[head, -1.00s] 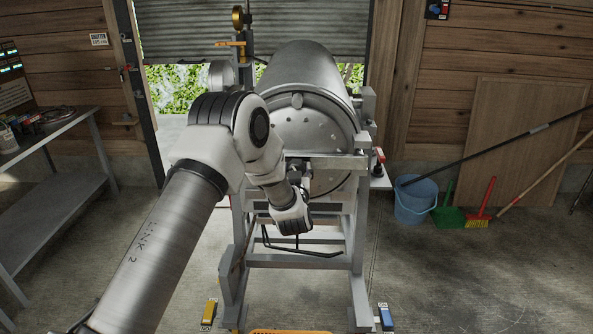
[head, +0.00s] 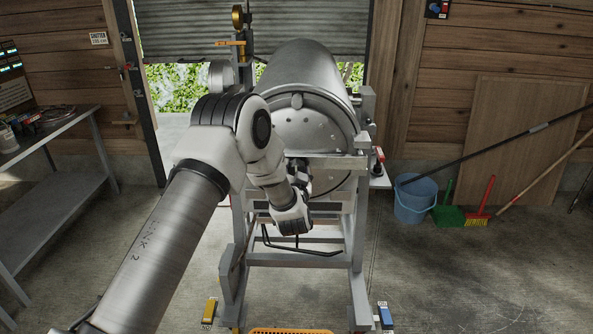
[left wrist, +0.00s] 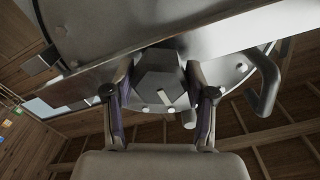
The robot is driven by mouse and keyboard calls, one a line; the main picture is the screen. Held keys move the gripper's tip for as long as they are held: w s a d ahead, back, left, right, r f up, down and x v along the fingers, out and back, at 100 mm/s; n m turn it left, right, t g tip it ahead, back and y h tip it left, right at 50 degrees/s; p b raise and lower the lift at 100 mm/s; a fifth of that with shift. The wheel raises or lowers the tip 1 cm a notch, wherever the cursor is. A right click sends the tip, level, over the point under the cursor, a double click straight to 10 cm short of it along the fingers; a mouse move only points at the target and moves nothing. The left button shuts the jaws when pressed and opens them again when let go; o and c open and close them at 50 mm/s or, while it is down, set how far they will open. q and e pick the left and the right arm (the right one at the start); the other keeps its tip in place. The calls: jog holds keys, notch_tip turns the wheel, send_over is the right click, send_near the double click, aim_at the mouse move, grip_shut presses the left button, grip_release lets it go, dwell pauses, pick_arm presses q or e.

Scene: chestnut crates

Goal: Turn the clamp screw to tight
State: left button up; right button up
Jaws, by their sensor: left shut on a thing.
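The clamp screw (left wrist: 160,72) shows in the left wrist view as a grey faceted head with a small white mark on its lower face. It sits at a flat metal bar across the front of the drum (head: 300,80). My left gripper (left wrist: 163,98) has one finger on each side of the screw head and is shut on it. In the head view my left gripper (head: 300,182) is below the drum's front bar, and my wrist hides most of the screw. My right gripper is not in view.
A grey metal frame (head: 359,235) carries the drum. A bent dark rod (head: 300,249) lies below my wrist. A bent handle (left wrist: 267,82) is close right of the screw. A workbench (head: 60,125) stands left; a blue bucket (head: 415,201) and brooms stand right.

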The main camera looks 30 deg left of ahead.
pick_arm(q)
jog(key=shift+f, duration=0.1)
jog(key=o, duration=1.2)
jog(key=shift+c, duration=0.2)
jog(key=shift+s, duration=0.1)
jog(key=v, duration=1.2)
jog(key=shift+a, duration=0.1)
